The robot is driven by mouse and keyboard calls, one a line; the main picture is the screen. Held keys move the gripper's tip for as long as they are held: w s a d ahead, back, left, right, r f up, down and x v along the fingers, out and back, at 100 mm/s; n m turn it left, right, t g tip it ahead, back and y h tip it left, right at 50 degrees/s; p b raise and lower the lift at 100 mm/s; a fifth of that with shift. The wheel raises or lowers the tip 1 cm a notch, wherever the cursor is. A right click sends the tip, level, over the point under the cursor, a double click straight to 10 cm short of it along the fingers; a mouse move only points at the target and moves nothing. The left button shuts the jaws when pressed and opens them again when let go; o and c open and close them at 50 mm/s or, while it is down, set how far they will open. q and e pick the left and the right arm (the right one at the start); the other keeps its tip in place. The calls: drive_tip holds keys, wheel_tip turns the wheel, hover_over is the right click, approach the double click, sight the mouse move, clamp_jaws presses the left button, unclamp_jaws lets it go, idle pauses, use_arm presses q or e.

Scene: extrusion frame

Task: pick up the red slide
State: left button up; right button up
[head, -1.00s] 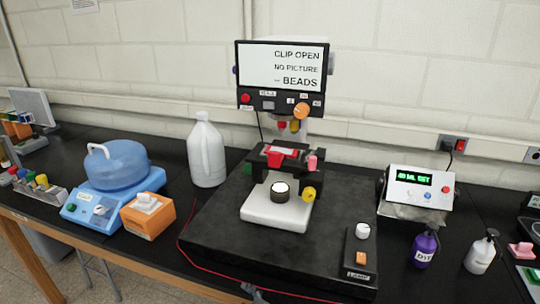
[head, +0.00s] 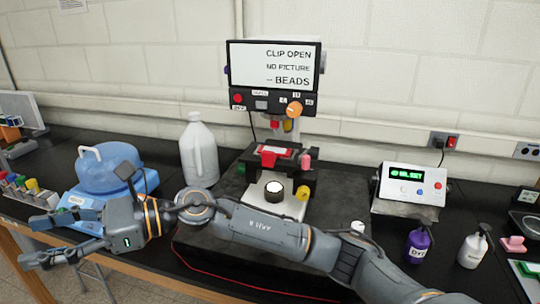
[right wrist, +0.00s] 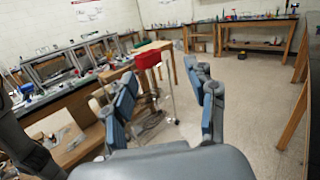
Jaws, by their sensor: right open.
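A red piece with a pale strip (head: 273,151) lies on the black stage of the microscope (head: 312,103) in the head view. A red tab hangs at its front edge. I cannot tell which part is the slide and which is a clip. My right gripper (head: 32,242) is open and empty at the far left, well away from the stage, with its arm crossing in front of the microscope base. In the right wrist view the spread fingers (right wrist: 168,92) have nothing between them. My left gripper is not in view.
A blue-domed device (head: 108,167) and a white jug (head: 199,152) stand left of the microscope. A control box (head: 411,187), a purple bottle (head: 421,246) and a white bottle (head: 475,250) stand at the right. The right wrist view shows open floor and a red bin (right wrist: 147,60).

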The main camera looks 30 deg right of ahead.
drive_tip(key=w+d+f+n+g+h, duration=0.1)
drive_tip(key=w+d+f+n+h, duration=0.25)
drive_tip(key=n+h, duration=0.25)
drive_tip(key=n+t+h, duration=0.2)
drive_tip(key=h, duration=1.5)
approach(268, 152)
drive_tip(key=shift+y, duration=0.3)
drive_tip(key=x, duration=0.5)
drive_tip(key=shift+s+d, duration=0.15)
drive_tip(key=shift+d, duration=0.1)
drive_tip(key=shift+d+f+p, duration=0.1)
drive_tip(key=shift+f+p, duration=0.35)
drive_tip(key=shift+f, duration=0.05)
drive_tip(key=x, duration=0.2)
drive_tip(key=p+x, duration=0.1)
drive_tip(key=shift+w+d+f, duration=0.15)
drive_tip(key=shift+w+f, duration=0.15)
drive_tip(key=shift+w, duration=0.1)
drive_tip(key=shift+d+f, duration=0.1)
drive_tip(key=shift+f, duration=0.2)
drive_tip(key=shift+c, duration=0.9)
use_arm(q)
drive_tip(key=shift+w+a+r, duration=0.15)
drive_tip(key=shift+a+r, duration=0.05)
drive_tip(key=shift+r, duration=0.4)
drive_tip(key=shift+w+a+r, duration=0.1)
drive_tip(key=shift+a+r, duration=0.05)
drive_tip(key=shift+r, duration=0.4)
use_arm(e)
clamp_jaws()
